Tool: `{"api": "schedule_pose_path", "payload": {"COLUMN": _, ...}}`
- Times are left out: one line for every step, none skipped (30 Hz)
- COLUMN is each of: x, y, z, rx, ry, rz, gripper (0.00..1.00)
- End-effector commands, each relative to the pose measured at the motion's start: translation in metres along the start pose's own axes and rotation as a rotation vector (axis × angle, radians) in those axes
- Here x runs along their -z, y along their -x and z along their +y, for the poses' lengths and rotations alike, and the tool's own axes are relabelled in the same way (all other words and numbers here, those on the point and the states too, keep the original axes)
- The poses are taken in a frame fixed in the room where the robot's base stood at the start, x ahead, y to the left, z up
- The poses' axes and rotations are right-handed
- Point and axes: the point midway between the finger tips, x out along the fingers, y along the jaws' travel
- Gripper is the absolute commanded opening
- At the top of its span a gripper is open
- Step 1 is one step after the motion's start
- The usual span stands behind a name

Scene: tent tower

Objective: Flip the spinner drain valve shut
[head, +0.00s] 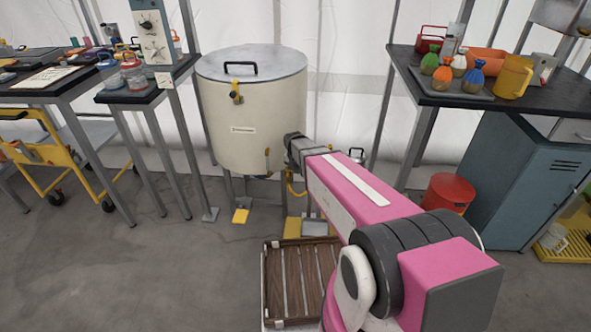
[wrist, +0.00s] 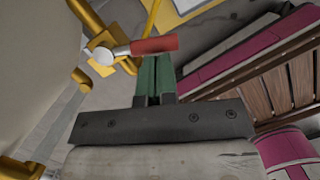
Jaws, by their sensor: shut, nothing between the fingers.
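The spinner is a cream drum (head: 240,125) with a grey lid, standing on legs at the back centre. In the wrist view the drain valve shows as a brass body (wrist: 105,48) with a silver pivot and a red lever (wrist: 155,45). The lever points right in that view, across the pipe. My gripper (wrist: 157,62) has green fingers, shut with nothing between them. Its tips are right at the lever's underside in the picture; I cannot tell whether they touch. In the head view my pink arm reaches to the drum's lower right, and the fingers are hidden.
A slatted wooden crate (head: 300,280) is on the floor below my arm. A red bin (head: 447,193) and a bench (head: 440,85) with bottles stand right. A narrow table (head: 130,96) and a yellow cart (head: 45,160) are left. The floor at front left is clear.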

Motion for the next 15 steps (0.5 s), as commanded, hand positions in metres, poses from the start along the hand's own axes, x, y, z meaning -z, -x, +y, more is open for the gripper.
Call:
{"api": "schedule_pose_path", "payload": {"x": -0.001, "y": -0.001, "z": 0.0, "rx": 0.0, "ry": 0.0, "rz": 0.0, "gripper": 0.0}}
{"api": "schedule_pose_path", "payload": {"x": -0.001, "y": -0.001, "z": 0.0, "rx": 0.0, "ry": 0.0, "rz": 0.0, "gripper": 0.0}}
{"api": "schedule_pose_path", "payload": {"x": -0.001, "y": -0.001, "z": 0.0, "rx": 0.0, "ry": 0.0, "rz": 0.0, "gripper": 0.0}}
{"api": "schedule_pose_path", "payload": {"x": -0.001, "y": -0.001, "z": 0.0, "rx": 0.0, "ry": 0.0, "rz": 0.0, "gripper": 0.0}}
{"api": "schedule_pose_path", "payload": {"x": -0.001, "y": -0.001, "z": 0.0, "rx": 0.0, "ry": 0.0, "rz": 0.0, "gripper": 0.0}}
{"api": "schedule_pose_path", "payload": {"x": -0.001, "y": -0.001, "z": 0.0, "rx": 0.0, "ry": 0.0, "rz": 0.0, "gripper": 0.0}}
{"api": "schedule_pose_path", "payload": {"x": -0.001, "y": -0.001, "z": 0.0, "rx": 0.0, "ry": 0.0, "rz": 0.0, "gripper": 0.0}}
{"api": "schedule_pose_path", "payload": {"x": -0.001, "y": -0.001, "z": 0.0, "rx": 0.0, "ry": 0.0, "rz": 0.0, "gripper": 0.0}}
{"api": "schedule_pose_path", "payload": {"x": -0.001, "y": -0.001, "z": 0.0, "rx": 0.0, "ry": 0.0, "rz": 0.0, "gripper": 0.0}}
{"api": "schedule_pose_path", "payload": {"x": -0.001, "y": -0.001, "z": 0.0, "rx": 0.0, "ry": 0.0, "rz": 0.0, "gripper": 0.0}}
{"api": "schedule_pose_path", "payload": {"x": -0.002, "y": -0.001, "z": 0.0, "rx": 0.0, "ry": 0.0, "rz": 0.0, "gripper": 0.0}}
{"api": "schedule_pose_path", "payload": {"x": -0.004, "y": -0.001, "z": -0.001, "rx": 0.0, "ry": -0.001, "rz": 0.0, "gripper": 0.0}}
{"api": "schedule_pose_path", "payload": {"x": -0.006, "y": -0.002, "z": -0.001, "rx": 0.0, "ry": -0.001, "rz": 0.0, "gripper": 0.0}}
{"api": "schedule_pose_path", "payload": {"x": -0.009, "y": -0.002, "z": -0.002, "rx": 0.0, "ry": -0.001, "rz": 0.0, "gripper": 0.0}}
{"api": "schedule_pose_path", "payload": {"x": -0.011, "y": -0.003, "z": -0.002, "rx": 0.0, "ry": -0.001, "rz": 0.0, "gripper": 0.0}}
